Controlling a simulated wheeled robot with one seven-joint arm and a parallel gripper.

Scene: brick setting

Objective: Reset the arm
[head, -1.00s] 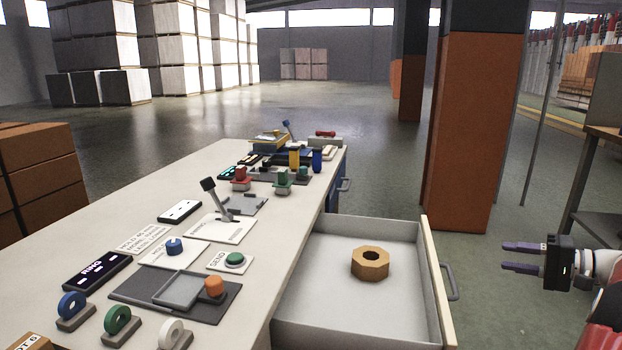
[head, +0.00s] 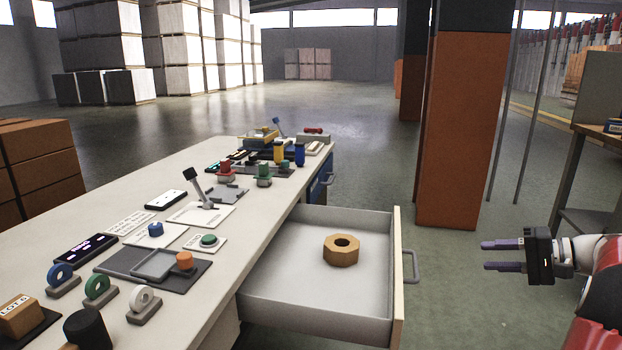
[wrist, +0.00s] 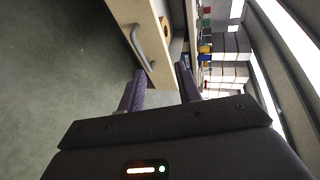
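My gripper (head: 500,256) is at the right of the head view, out beyond the drawer's front and over the floor. Its two purple fingers are apart with nothing between them, and they point left towards the drawer. The wrist view also shows the parted fingers (wrist: 158,88), with the drawer front and its handle (wrist: 145,48) past them. The drawer (head: 398,285) is pulled out from the workbench. A brass-coloured hexagonal nut (head: 341,251) with a round hole lies inside it, apart from my gripper.
The workbench (head: 60,222) carries a lever (head: 197,186), a green button (head: 208,240), an orange knob (head: 185,261) and several rings on stands. An orange pillar (head: 459,130) stands behind my gripper. A shelf (head: 590,129) is at the far right. Floor between drawer and pillar is clear.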

